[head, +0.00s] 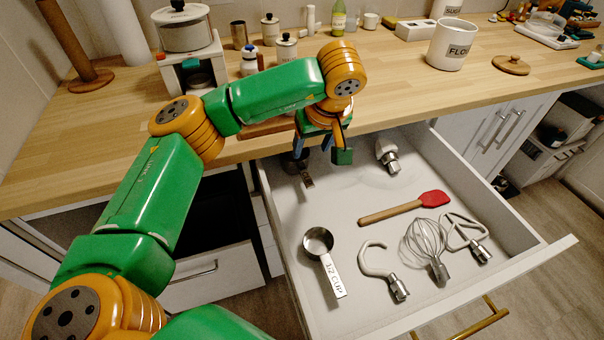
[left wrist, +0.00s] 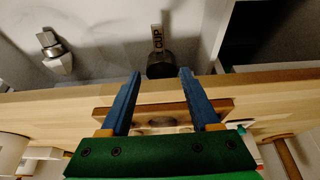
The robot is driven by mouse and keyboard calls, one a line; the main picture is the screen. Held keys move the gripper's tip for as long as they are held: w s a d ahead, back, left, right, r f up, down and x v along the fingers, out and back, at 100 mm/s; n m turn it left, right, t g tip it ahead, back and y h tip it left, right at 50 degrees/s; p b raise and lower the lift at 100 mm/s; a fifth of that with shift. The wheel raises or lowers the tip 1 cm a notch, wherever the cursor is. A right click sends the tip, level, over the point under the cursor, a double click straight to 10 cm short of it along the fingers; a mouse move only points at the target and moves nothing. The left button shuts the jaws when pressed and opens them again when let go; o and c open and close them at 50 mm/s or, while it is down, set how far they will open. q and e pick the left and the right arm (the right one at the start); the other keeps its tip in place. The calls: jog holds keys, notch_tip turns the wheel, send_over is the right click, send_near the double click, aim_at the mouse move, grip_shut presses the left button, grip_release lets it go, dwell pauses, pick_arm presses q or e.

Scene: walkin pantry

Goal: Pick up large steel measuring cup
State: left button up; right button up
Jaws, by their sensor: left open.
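One steel measuring cup (head: 289,162) lies in the back left of the open drawer, partly hidden by my left gripper. Its handle (head: 307,182) points toward the drawer front. In the left wrist view this cup (left wrist: 160,68) is dark, just beyond the fingertips, its handle marked "CUP". A second steel measuring cup (head: 318,241), its handle marked "1/2 CUP", lies nearer the drawer front. My left gripper (head: 314,146) is over the back of the drawer by the counter edge. Its blue fingers (left wrist: 159,76) are apart, with nothing held. My right gripper is not in view.
The drawer (head: 290,279) also holds a red spatula (head: 433,198), a whisk (head: 425,240), a dough hook (head: 376,261), a flat beater (head: 466,232) and another metal attachment (head: 387,153). The wooden counter (head: 400,90) overhangs the drawer's back. A wooden board (head: 265,127) lies near its edge.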

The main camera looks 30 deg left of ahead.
pick_arm(q)
jog(key=b, duration=0.5)
send_over(306, 176)
jog(key=s+d, duration=0.2)
jog(key=d, duration=0.1)
jog(key=f, duration=0.7)
jog(key=shift+w+a+f, duration=0.15)
jog(key=shift+a+f, duration=0.05)
jog(key=shift+w+a+f+p, duration=0.15)
jog(key=shift+a+f+p, duration=0.1)
jog(key=shift+f+p, duration=0.2)
jog(key=x, duration=0.5)
jog(key=shift+a+f, duration=0.15)
jog(key=shift+a, duration=0.25)
grip_shut()
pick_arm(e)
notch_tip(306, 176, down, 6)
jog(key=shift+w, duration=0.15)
